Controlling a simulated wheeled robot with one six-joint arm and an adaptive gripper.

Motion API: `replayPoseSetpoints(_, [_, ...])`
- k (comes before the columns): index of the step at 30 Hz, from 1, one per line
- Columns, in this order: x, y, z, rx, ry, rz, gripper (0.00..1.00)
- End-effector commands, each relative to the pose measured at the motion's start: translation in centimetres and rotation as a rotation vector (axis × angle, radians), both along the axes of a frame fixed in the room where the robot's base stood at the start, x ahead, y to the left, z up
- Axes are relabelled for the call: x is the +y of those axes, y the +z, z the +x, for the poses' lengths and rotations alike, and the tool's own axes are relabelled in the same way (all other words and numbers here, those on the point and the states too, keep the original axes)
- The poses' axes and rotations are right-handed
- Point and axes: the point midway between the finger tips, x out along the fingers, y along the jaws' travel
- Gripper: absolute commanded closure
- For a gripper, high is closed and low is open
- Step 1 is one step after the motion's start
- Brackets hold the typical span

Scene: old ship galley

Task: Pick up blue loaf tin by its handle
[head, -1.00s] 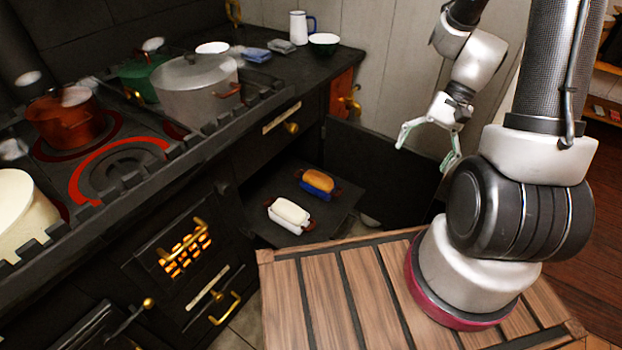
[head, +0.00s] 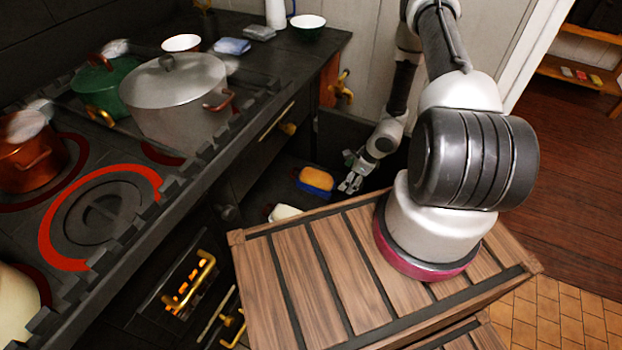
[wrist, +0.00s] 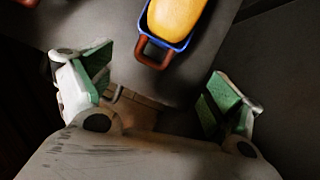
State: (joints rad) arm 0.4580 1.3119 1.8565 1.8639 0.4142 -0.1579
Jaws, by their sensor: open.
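The blue loaf tin (head: 313,189) holds a golden-brown loaf and sits on the dark open oven door at low level. The wrist view shows the tin (wrist: 187,44) at the top, with a red-brown handle (wrist: 153,53) on its near end. My gripper (head: 350,183) is just right of the tin in the head view. In the wrist view, my gripper (wrist: 155,97) is open and empty, its green-padded fingers wide apart. The handle lies ahead of the gap between the fingers, not touching them.
A dark panel (head: 345,135) stands behind my gripper.

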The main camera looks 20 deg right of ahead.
Motion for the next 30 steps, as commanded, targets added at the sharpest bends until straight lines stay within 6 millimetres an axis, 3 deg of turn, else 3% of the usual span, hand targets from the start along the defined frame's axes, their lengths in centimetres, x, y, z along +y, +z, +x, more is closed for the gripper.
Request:
replayPoseSetpoints(15, [1.8, -6.5, 1.1, 0.006, 0.013, -0.012, 0.09])
replayPoseSetpoints(25, [2.0, -7.3, 1.3, 0.006, 0.012, -0.012, 0.09])
replayPoseSetpoints(30, [2.0, -7.3, 1.3, 0.006, 0.012, -0.012, 0.4])
